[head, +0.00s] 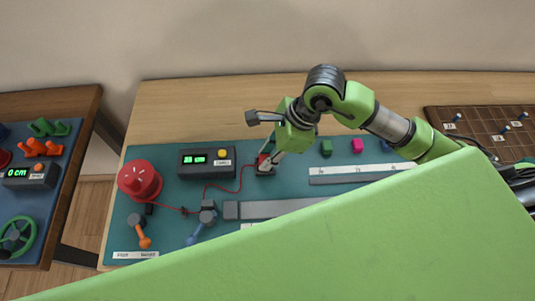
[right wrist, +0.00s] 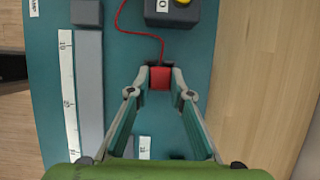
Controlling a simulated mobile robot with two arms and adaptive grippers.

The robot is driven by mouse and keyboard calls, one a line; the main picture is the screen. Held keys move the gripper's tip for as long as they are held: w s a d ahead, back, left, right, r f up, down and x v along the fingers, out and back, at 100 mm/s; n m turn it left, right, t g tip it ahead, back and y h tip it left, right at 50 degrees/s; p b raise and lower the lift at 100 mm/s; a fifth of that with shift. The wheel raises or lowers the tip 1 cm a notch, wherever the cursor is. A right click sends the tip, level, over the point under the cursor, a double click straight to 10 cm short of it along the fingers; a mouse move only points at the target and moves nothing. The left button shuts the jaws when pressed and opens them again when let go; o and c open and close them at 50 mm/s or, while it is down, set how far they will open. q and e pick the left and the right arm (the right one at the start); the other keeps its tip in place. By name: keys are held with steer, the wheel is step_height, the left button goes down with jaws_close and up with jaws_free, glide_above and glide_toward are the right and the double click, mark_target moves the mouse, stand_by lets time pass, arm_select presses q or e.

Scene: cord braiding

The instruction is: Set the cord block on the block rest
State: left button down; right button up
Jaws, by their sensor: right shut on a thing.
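The cord block (right wrist: 160,77) is a small red block with a red cord (right wrist: 163,45) tied to its far side in the right wrist view. My right gripper (right wrist: 160,80) is shut on it, one finger on each side. In the head view my right gripper (head: 266,162) points down over a small dark base (head: 265,172), which looks like the block rest. The fingers hide most of the block and base there. I cannot tell whether the block touches the base. My left gripper is not in view.
A red spool (head: 140,181) stands at the mat's left. A box with a display and yellow button (head: 206,162) is left of the gripper. A green part of my body hides the lower right.

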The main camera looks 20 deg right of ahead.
steer(key=shift+f, duration=0.3)
steer(key=o, duration=1.1)
steer(key=shift+r, duration=0.1)
steer(key=shift+o, duration=0.2)
steer(key=shift+r+p, duration=2.25)
steer(key=shift+r, duration=1.8)
steer(key=shift+f, duration=0.1)
